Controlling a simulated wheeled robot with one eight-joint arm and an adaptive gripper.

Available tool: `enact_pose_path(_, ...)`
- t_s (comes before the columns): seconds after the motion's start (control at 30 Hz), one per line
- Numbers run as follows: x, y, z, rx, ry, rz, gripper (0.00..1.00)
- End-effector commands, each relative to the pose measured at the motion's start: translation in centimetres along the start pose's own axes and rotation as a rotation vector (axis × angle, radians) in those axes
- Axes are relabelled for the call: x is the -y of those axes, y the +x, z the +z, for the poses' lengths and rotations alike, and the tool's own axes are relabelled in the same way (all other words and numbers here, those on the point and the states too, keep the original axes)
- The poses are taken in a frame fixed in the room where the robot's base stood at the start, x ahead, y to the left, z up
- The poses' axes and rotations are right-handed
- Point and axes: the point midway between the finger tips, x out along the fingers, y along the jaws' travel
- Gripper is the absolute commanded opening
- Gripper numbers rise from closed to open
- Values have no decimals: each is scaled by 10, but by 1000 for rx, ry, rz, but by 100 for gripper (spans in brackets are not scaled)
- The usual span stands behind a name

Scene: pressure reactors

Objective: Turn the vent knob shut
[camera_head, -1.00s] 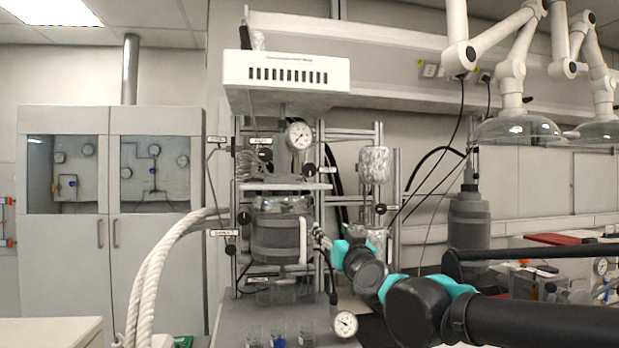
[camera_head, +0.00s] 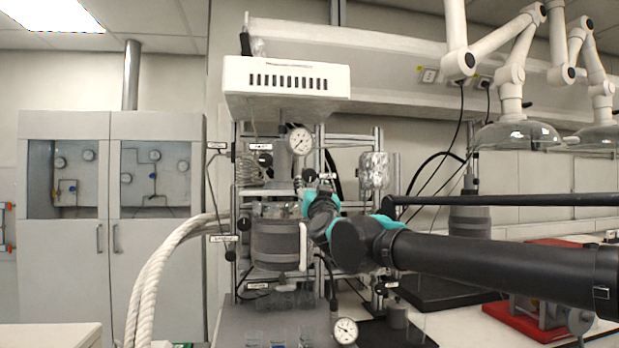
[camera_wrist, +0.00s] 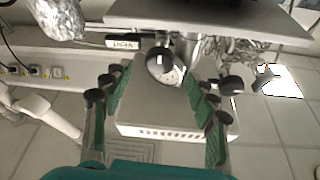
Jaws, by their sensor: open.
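A round black knob (camera_wrist: 161,62) shows in the wrist view, between and just beyond my spread fingers. A small white label (camera_wrist: 123,43) sits beside it, its print too small to read surely. In the head view a black knob (camera_head: 310,175) on the reactor's right side is just above my gripper (camera_head: 312,190), whose fingers are mostly hidden. My gripper (camera_wrist: 155,88) is open, with a green finger on each side and nothing held. I cannot tell whether the fingers touch the knob, or surely which knob is the vent knob.
A pressure gauge (camera_head: 299,140) is just above my gripper. The grey-jacketed reactor (camera_head: 276,240) and white hoses (camera_head: 165,265) are to the left. A foil-wrapped vessel (camera_head: 374,170) is close on the right. Another black knob (camera_wrist: 231,85) shows right of my fingers.

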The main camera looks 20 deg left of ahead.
Motion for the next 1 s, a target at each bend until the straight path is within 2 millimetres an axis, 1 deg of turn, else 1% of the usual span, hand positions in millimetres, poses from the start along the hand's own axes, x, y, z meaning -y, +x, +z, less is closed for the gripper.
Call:
enact_pose_path(0.03, 0, 11, 0, 0, -2, 1, 58)
enact_pose_path(0.2, -1, 41, 0, -1, -1, 2, 58)
enact_pose_path(0.3, 0, 55, 0, 0, -1, 0, 58)
enact_pose_path(0.4, 0, 64, 0, 0, -1, 0, 58)
enact_pose_path(0.57, 0, 70, 0, 0, -1, 0, 58)
enact_pose_path(0.8, 0, 71, 0, 0, -1, 0, 58)
enact_pose_path(0.87, 0, 71, 0, 0, -1, 0, 52)
enact_pose_path(1.0, 0, 71, 0, 0, -1, 0, 34)
